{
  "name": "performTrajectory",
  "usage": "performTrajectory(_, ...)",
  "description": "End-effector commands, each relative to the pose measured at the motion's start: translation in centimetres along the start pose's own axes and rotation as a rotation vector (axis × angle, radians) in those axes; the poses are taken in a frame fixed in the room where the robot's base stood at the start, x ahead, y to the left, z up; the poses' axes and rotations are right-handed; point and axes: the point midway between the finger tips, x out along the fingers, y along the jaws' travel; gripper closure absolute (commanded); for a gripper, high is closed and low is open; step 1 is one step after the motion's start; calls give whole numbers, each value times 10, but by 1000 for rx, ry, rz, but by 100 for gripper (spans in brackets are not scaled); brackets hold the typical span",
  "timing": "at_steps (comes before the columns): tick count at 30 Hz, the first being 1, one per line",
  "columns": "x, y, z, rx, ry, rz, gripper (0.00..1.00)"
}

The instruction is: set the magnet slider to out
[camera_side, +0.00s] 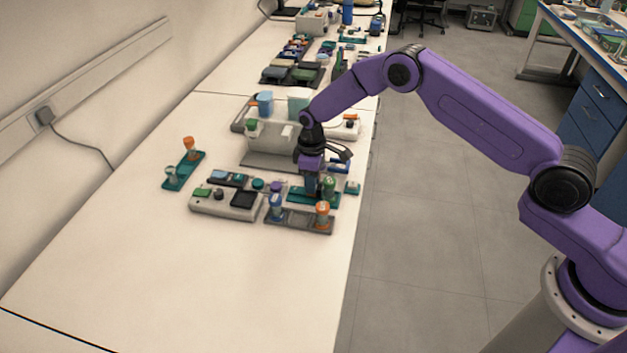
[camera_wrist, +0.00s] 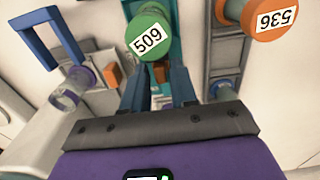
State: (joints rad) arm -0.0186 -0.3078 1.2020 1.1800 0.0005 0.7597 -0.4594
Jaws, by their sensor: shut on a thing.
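My gripper (camera_side: 312,192) points down over a teal rack (camera_side: 296,199) at the near right of the bench group. In the wrist view, my gripper's two blue fingers (camera_wrist: 160,78) stand slightly apart. Between them shows a small orange-brown piece (camera_wrist: 160,71), which looks like the magnet slider's grip; my gripper is shut on it. The green-capped tube (camera_side: 328,187) stands close beside the fingers. Its cap, labelled 509 (camera_wrist: 148,38), covers part of the view around the fingertips, so the slider's body and position cannot be made out.
A grey-white device (camera_side: 212,207) lies left. The front bench is clear.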

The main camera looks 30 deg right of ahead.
Motion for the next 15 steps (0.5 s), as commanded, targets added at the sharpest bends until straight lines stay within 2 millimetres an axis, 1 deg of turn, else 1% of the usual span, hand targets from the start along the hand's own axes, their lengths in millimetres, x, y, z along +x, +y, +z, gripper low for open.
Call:
performTrajectory(4, 0, 0, -14, -2, 1, 1, 100)
performTrajectory(9, 0, 0, -26, -2, 1, 1, 100)
performTrajectory(15, -1, 0, -31, -1, 3, 2, 100)
